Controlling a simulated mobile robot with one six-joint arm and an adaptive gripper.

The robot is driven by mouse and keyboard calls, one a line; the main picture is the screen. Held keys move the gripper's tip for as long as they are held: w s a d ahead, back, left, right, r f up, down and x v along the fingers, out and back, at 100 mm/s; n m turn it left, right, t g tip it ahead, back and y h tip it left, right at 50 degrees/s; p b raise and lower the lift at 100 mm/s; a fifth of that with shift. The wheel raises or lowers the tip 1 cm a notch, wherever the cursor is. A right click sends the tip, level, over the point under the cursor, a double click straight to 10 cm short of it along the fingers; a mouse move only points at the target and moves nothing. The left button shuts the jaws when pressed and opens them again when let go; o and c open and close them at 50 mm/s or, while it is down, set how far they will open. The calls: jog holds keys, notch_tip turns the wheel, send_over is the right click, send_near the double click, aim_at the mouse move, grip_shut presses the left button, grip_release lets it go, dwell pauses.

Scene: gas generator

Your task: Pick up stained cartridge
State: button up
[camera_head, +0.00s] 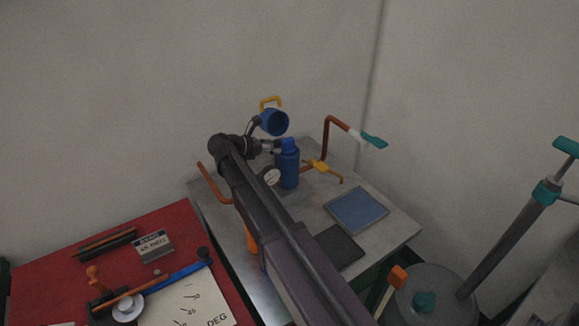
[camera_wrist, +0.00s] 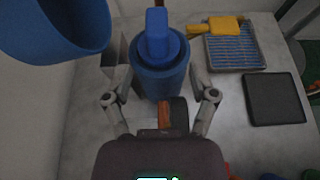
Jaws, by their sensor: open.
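A blue cylinder (camera_head: 288,168) stands upright on the grey table, with a lighter blue block (camera_head: 288,145) at its top. In the wrist view the block (camera_wrist: 155,37) rises from the round top of the cylinder (camera_wrist: 160,78). No stain is clear, and I cannot tell whether the block is the stained cartridge. My gripper (camera_wrist: 155,70) is open, its fingers on either side of the cylinder; contact cannot be told. In the head view my gripper (camera_head: 272,147) is close to the cylinder's upper left side, partly hidden by my arm.
A blue cup-shaped cap (camera_head: 274,122) tilts above the cylinder, large at upper left in the wrist view (camera_wrist: 60,28). A gauge (camera_head: 271,177), yellow valve handle (camera_head: 322,168) and red-brown pipe (camera_head: 325,142) are close. A blue ridged pad (camera_head: 357,209) and dark pad (camera_head: 336,247) lie to the right.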

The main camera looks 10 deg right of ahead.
aim_at(283, 144)
jog(key=shift+x, duration=0.9)
jog(key=shift+r+b+x, duration=0.1)
jog(key=shift+b+x, duration=0.35)
jog(key=shift+x, duration=0.85)
jog(key=shift+r+b+x, duration=0.15)
jog(key=shift+b+x, duration=0.3)
jog(key=shift+x, duration=0.85)
jog(key=shift+w, duration=0.15)
grip_shut()
